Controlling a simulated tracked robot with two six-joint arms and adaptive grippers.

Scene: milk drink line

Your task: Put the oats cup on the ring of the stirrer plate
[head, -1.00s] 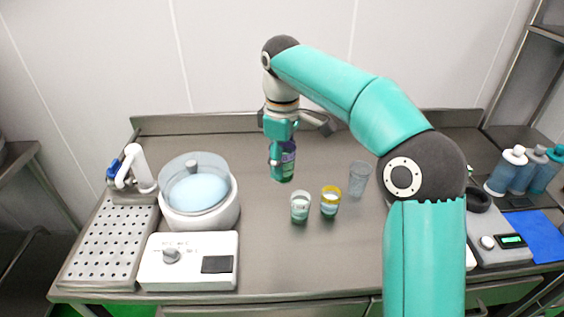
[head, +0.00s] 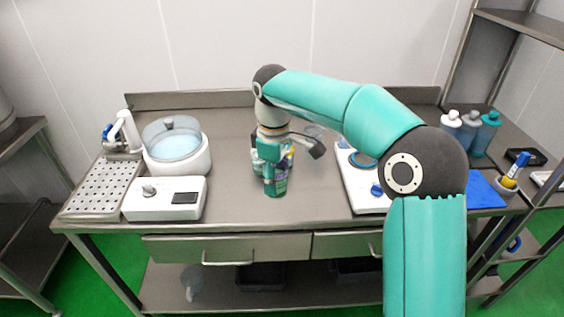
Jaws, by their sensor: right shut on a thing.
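My right gripper (head: 268,168) is shut on a dark green container with a purplish label (head: 281,181), left of the table's middle. The gripper hides part of it, and I cannot tell whether it is the oats cup or whether its base touches the table. The stirrer plate (head: 364,200) is a white unit with a blue ring (head: 362,160) and a blue knob, partly hidden by my right arm. My left gripper is not in view.
A white bath with a clear bowl (head: 176,152) and a white control box (head: 165,199) stand left, beside a perforated tray (head: 100,187). Capped bottles (head: 470,128) and a blue mat (head: 485,191) are at the right. Bare table (head: 320,205) lies between gripper and stirrer plate.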

